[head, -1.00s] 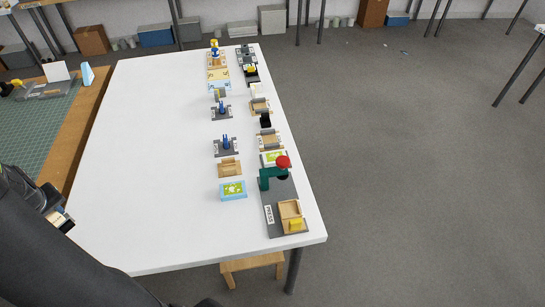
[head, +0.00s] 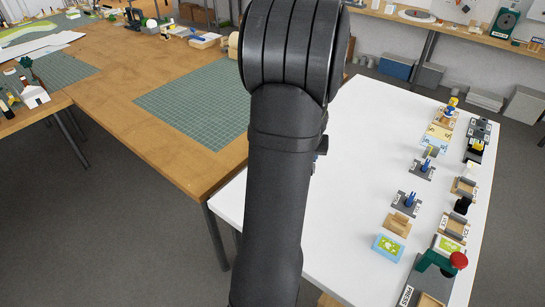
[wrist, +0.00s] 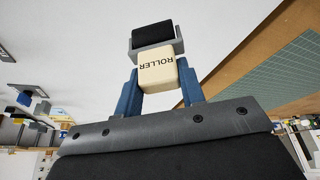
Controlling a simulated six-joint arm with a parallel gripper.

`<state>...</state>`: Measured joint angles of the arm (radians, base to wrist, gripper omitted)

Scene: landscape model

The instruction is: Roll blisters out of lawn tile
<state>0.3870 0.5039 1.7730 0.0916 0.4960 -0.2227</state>
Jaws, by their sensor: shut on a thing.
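My gripper (wrist: 157,78) is shut on the roller's cream handle, which is lettered ROLLER, between two blue fingers in the wrist view. The roller (wrist: 153,36) has a black drum in a grey frame, held out beyond the fingertips. In the head view my arm hides the gripper and the roller. A light-blue tray with a green patterned top (head: 388,247) lies on the white table. A second green-topped tile (head: 449,244) sits to its right. I cannot tell which of them is the lawn tile, and blisters are too small to make out.
A dark press station (head: 421,284) with a green arm and red knob stands at the near right of the white table (head: 350,225). Several small fixtures line the right side. A wooden bench with a green cutting mat (head: 195,106) is at left. The table's left part looks clear.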

